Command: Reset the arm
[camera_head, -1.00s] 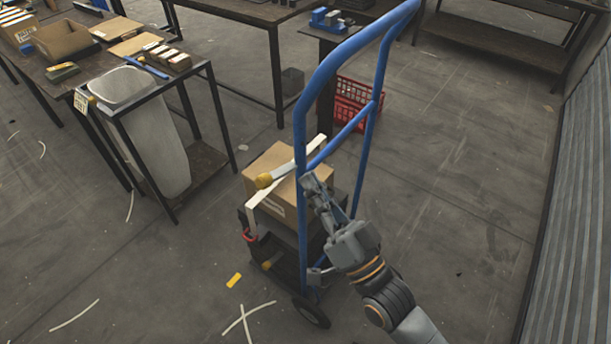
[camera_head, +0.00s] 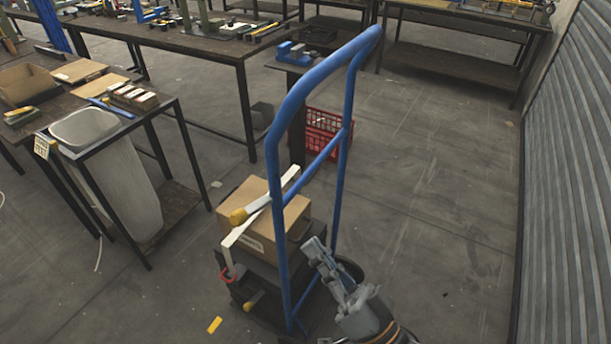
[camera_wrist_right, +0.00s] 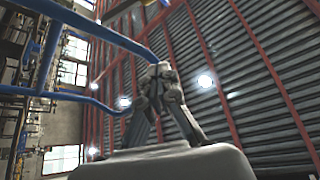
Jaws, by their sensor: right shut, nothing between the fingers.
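The right wrist view shows the shut fingers (camera_wrist_right: 158,72) with the blue frame (camera_wrist_right: 90,30) of the hand truck to the left. I cannot tell whether the gripper touches the truck. The truck carries a cardboard box (camera_head: 255,235) with a white strip and a yellow-ended tool (camera_head: 240,215) by it. My left gripper is not in view.
A workbench (camera_head: 165,100) with a grey bin (camera_head: 105,165) stands at the left. A red crate (camera_head: 325,135) sits on the floor behind the truck. More benches line the back. A corrugated wall (camera_head: 570,170) bounds the right; the floor before it is clear.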

